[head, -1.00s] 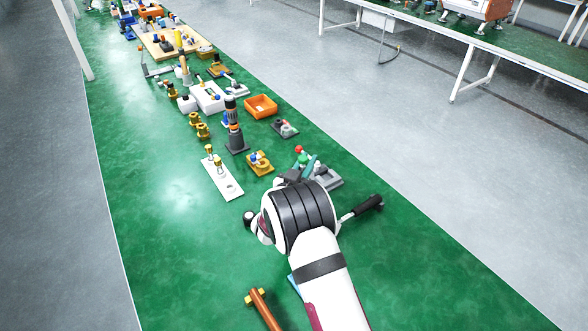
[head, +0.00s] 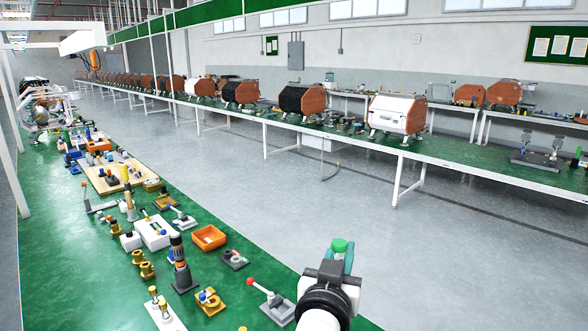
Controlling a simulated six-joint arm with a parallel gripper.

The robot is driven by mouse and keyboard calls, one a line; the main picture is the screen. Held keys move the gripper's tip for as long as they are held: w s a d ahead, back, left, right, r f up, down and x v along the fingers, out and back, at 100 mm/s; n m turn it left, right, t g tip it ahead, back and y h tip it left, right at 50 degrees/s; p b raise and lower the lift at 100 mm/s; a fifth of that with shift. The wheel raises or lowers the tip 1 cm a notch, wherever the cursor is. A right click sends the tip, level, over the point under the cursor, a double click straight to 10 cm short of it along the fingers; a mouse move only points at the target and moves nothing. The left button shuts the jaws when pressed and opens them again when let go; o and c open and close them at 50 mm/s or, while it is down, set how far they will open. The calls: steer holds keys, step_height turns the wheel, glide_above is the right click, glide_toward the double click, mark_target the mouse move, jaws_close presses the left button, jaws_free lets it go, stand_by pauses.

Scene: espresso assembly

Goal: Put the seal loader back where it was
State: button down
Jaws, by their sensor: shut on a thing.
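My gripper (head: 338,260) is at the lower right of the head view, seen from behind, with teal fingers pointing away. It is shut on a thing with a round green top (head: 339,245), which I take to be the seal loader. Its lower part is hidden behind the dark gripper body. The held thing appears up and right of a grey fixture (head: 278,307) with a red-ball lever. A white plate (head: 176,325) with yellow-topped pegs lies at the bottom edge, partly cut off.
Left of my gripper on the green bench stand a yellow fixture (head: 211,306), a dark upright tool (head: 180,265), an orange bin (head: 209,238) and a small grey block (head: 234,260). A white box (head: 155,234) is farther back. Grey floor (head: 330,200) lies beyond the bench's right edge.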

steer(key=s+d+r, duration=0.2)
steer(key=s, duration=0.3)
steer(key=shift+r, duration=0.3)
steer(key=w+a+f+y, duration=0.1)
steer(key=w+a+f, duration=0.3)
steer(key=w+f, duration=0.25)
steer(key=w+a+f+n, duration=0.1)
steer(key=w+a+f, duration=0.2)
steer(key=w+f, duration=0.35)
steer(key=w+a+f+y, duration=0.1)
steer(key=w+a+f, duration=0.3)
steer(key=f, duration=0.5)
steer(key=w+a+f, duration=0.2)
steer(key=a+f, duration=0.8)
steer(key=a, duration=0.1)
steer(key=shift+f, duration=0.3)
steer(key=c, duration=0.8)
jaws_free()
steer(key=shift+w+a, duration=0.1)
